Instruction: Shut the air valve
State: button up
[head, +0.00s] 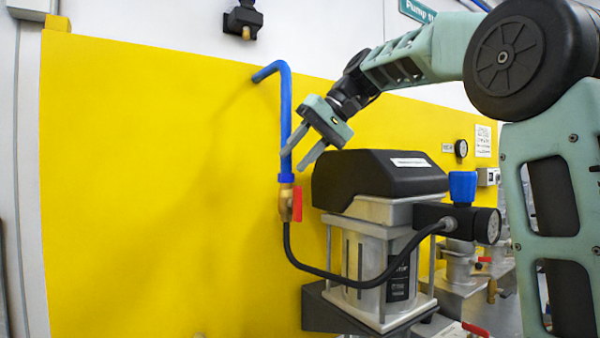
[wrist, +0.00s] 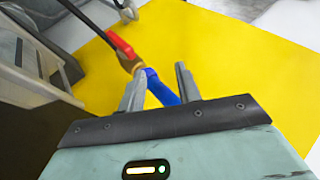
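The air valve is a brass body (head: 285,203) with a red lever handle (head: 297,204), at the lower end of a blue pipe (head: 286,120) in front of the yellow panel. The lever hangs vertically, in line with the pipe. My gripper (head: 297,160) is open, above the valve and close to the pipe, its fingers pointing down and left. In the wrist view the red handle (wrist: 121,45) and brass body (wrist: 131,64) lie beyond the fingertips (wrist: 156,75). The blue pipe (wrist: 160,88) shows between the fingers, which appear not to hold anything.
A black-topped pump unit (head: 380,178) stands just right of the valve, close to my gripper. The yellow panel (head: 150,180) left of the pipe is clear.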

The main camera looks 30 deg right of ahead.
aim_at(297, 199)
jog(key=shift+r, duration=0.2)
jog(key=shift+r+p, duration=0.35)
jog(key=shift+p, duration=0.3)
notch_tip(297, 199, up, 7)
jog(key=n+g+h+p, duration=0.1)
jog(key=g+h+p, duration=0.45)
jog(key=p, duration=1.15)
jog(key=shift+t+h, duration=0.35)
jog(key=shift+h, duration=0.2)
jog(key=f+p, duration=0.3)
jog(key=f, duration=1.4)
jog(key=shift+a+f, duration=0.2)
grip_shut()
